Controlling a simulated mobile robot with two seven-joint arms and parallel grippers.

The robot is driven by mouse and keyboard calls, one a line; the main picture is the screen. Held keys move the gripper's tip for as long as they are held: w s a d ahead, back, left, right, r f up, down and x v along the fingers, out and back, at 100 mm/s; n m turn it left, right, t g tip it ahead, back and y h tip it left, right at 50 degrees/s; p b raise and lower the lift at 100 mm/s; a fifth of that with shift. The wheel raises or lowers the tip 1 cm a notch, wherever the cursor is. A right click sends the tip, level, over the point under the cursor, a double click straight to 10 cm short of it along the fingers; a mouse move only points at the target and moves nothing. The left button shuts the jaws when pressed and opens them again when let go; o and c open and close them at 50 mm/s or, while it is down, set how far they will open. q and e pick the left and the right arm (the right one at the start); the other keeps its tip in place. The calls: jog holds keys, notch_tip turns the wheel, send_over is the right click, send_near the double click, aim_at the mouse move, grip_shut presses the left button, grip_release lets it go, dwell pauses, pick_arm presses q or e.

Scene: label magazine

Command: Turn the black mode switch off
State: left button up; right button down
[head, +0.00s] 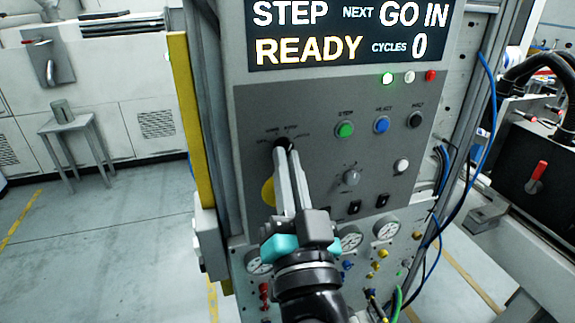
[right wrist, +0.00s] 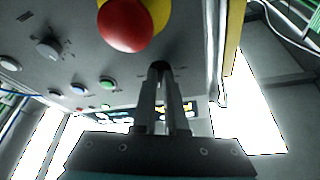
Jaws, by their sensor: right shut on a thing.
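The black mode switch (head: 283,142) sits at the upper left of the grey control panel (head: 250,110), with small labels around it. My right gripper (head: 287,150) reaches up to it from below, its two long fingers shut on the switch knob. In the right wrist view the fingertips (right wrist: 161,70) meet at the dark knob (right wrist: 160,65), and they hide most of it. I cannot read which way the switch points. My left gripper is not in view.
A red and yellow mushroom button (right wrist: 125,25) is close beside the fingers. Green (head: 345,129) and blue (head: 382,124) buttons sit to the right. Gauges (head: 351,238) are below.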

jog(key=shift+d+n, duration=0.1)
jog(key=shift+n, duration=0.5)
jog(key=n+y+p, duration=0.1)
jog(key=n+y, duration=0.2)
jog(key=n, duration=0.1)
jog(key=shift+d, duration=0.15)
jog(key=n+y+p, duration=0.1)
jog(key=n, duration=0.2)
jog(key=n+g+y+p, duration=0.1)
jog(key=n, duration=0.1)
jog(key=shift+w+d+r+n+g+y+p, duration=0.2)
jog(key=shift+n+g+y+p, duration=0.1)
jog(key=shift+n+y+p, duration=0.1)
jog(key=n+g+y+p, duration=0.1)
jog(key=n+p, duration=0.2)
jog(key=n+g+y+p, duration=0.1)
jog(key=n+p, duration=0.2)
jog(key=n, duration=0.1)
jog(key=n+g+y+p, duration=0.1)
jog(key=n+g+p, duration=0.1)
jog(key=n+p, duration=0.1)
jog(key=shift+d+r+n, duration=0.3)
jog(key=shift+n, duration=0.4)
jog(key=shift+w+n+g+p, duration=0.1)
jog(key=shift+n+g+p, duration=0.5)
jog(key=shift+n+p, duration=0.75)
jog(key=shift+f, duration=0.1)
jog(key=c, duration=1)
grip_release()
jog(key=shift+f, duration=0.1)
